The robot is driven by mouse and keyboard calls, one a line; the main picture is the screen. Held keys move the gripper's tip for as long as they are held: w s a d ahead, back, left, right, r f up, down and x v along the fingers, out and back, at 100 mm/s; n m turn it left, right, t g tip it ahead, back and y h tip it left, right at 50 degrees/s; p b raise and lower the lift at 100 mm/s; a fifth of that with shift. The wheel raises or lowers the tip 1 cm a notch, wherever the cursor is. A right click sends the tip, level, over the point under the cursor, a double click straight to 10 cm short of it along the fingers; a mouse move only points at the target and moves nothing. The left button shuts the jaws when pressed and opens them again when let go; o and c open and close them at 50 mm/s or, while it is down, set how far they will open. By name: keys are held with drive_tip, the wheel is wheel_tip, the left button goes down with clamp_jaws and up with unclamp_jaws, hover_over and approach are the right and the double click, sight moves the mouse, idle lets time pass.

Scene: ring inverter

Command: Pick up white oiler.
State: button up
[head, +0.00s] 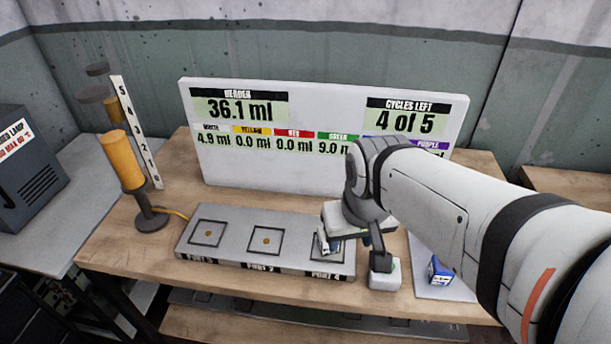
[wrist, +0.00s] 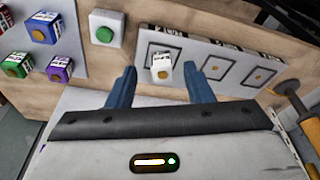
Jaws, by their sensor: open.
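The white oiler (wrist: 162,70), a small white box with dark print and an orange round spot, stands on the rightmost of three square-marked ports on the grey block (head: 219,257). In the wrist view it shows between and beyond the two dark blue fingers of my gripper (wrist: 158,76). The fingers are open, with a gap on either side of the oiler. I cannot tell the exact height of the fingertips above the block.
A white box with a green button (wrist: 104,34) stands beside the block. Blue (wrist: 42,31), purple (wrist: 59,69) and green (wrist: 15,68) oilers sit on a pale mat. The other two ports are empty.

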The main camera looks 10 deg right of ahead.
drive_tip(key=o, duration=0.5)
drive_tip(key=shift+g, duration=0.8)
drive_tip(key=w+f, duration=0.1)
drive_tip(key=w, duration=0.1)
drive_tip(key=w+p, duration=0.1)
drive_tip(key=w, duration=0.2)
drive_tip(key=w+f, duration=0.1)
drive_tip(key=w, duration=0.1)
drive_tip(key=shift+w+d+f, duration=0.1)
drive_tip(key=shift+w+f, duration=0.2)
drive_tip(key=shift+f, duration=0.05)
drive_tip(key=g+p, duration=0.1)
approach(324, 249)
drive_tip(key=w, duration=0.1)
drive_tip(key=w+d, duration=0.1)
drive_tip(key=w, duration=0.1)
drive_tip(key=shift+w+d+f+n, duration=0.15)
drive_tip(key=shift+d+f+n, duration=0.15)
drive_tip(key=shift+f+n, duration=0.1)
drive_tip(key=shift+s+d+f+p, duration=0.1)
drive_tip(key=shift+f+p, duration=0.25)
drive_tip(key=shift+f, duration=1.65)
drive_tip(key=shift+s+f+p, duration=0.1)
drive_tip(key=shift+f+p, duration=0.2)
drive_tip(key=shift+f, duration=1.75)
